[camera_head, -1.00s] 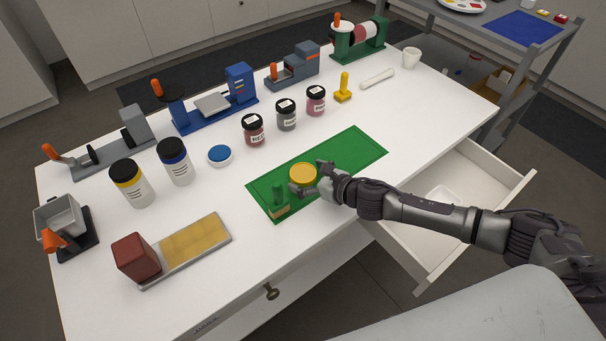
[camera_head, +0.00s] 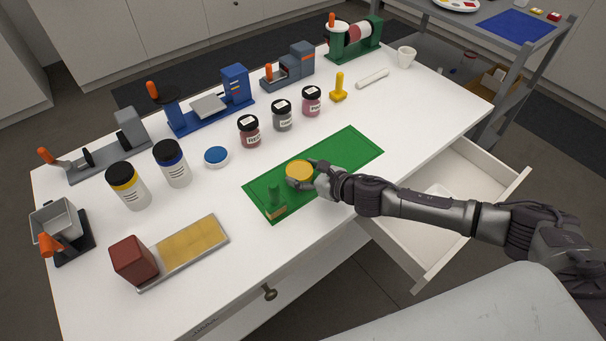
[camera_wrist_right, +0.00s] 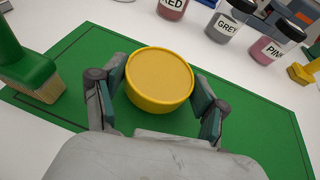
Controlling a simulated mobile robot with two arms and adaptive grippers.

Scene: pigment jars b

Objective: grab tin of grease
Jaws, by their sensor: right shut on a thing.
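The tin of grease is a round yellow tin (camera_head: 299,171) on the green mat (camera_head: 352,149), left of the mat's middle in the head view. It also shows large in the right wrist view (camera_wrist_right: 160,78), upright with its flat top facing up. My right gripper (camera_head: 312,177) is shut on the tin, with one finger on each side of it, as the right wrist view shows (camera_wrist_right: 158,98). Whether the tin's base touches the mat is hard to tell. My left gripper is not in view.
A green-handled brush (camera_head: 275,204) stands on the mat left of the tin. Jars labelled red (camera_head: 249,131), grey (camera_head: 282,116) and pink (camera_head: 312,102) stand behind the mat. A blue-topped tin (camera_head: 216,156) is to the left. An open drawer (camera_head: 470,190) juts out below my right arm.

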